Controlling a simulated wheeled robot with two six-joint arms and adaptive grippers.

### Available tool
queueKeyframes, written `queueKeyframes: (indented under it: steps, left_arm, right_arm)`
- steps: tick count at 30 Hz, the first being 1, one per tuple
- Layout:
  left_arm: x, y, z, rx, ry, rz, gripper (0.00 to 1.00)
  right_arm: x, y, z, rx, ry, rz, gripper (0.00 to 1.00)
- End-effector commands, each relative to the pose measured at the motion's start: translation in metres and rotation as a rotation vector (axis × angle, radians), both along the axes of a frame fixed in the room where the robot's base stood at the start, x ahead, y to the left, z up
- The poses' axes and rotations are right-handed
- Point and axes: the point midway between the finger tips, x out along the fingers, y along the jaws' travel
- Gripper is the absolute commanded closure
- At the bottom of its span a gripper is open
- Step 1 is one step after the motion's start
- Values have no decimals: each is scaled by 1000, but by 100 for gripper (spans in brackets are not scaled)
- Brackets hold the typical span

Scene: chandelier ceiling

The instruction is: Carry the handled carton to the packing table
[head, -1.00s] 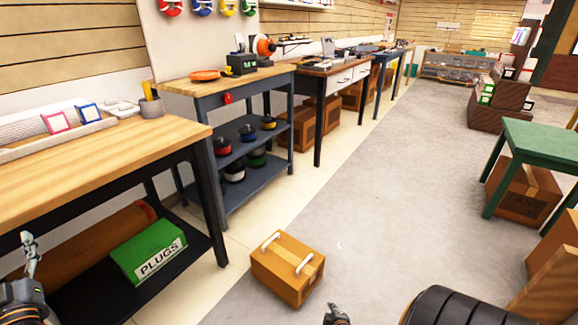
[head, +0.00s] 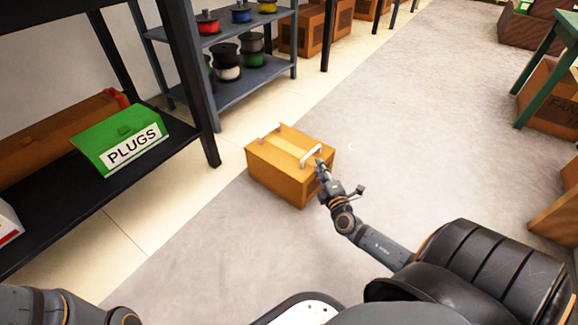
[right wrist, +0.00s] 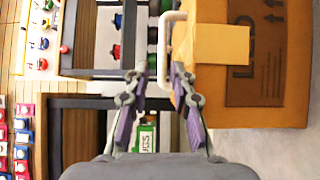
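The handled carton (head: 285,172) is a brown box with two white handles on top, standing on the grey floor. My right gripper (head: 322,168) is at its right-hand handle (head: 311,155). In the right wrist view my right gripper (right wrist: 159,72) has its fingers apart, with the white handle (right wrist: 163,45) between the fingertips, nearer the right one. Contact cannot be told. The carton (right wrist: 222,100) fills the upper right there. My left arm shows at the bottom left of the head view, its gripper out of frame. No table in view is marked as the packing table.
A green table (head: 552,62) stands at the upper right with a carton (head: 552,100) beneath it. A dark bench shelf (head: 95,185) with a green PLUGS box (head: 120,142) is at the left. A spool rack (head: 250,75) stands behind the carton. The grey floor right of the carton is clear.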

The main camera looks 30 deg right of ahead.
Motion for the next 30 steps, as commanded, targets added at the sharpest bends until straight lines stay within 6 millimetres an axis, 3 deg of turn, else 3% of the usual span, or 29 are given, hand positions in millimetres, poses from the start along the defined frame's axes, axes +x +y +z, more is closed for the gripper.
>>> queueKeyframes:
  steps: [4, 13, 21, 29, 30]
  left_arm:
    - [1, 0, -9, 1, 3, 1, 43]
    - [1, 0, -14, 1, 3, 2, 43]
    - [1, 0, -29, 0, 3, 3, 43]
    - [1, 0, -28, 0, 3, 3, 43]
    - [1, 0, -28, 0, 3, 3, 43]
  right_arm:
    - [26, -8, -2, 0, -2, -1, 76]
    - [43, -14, -3, 2, 0, -1, 76]
    - [84, -25, -5, 2, -1, -1, 76]
    - [87, -27, -4, 2, 2, -1, 76]
    - [87, -26, -4, 2, 2, -1, 81]
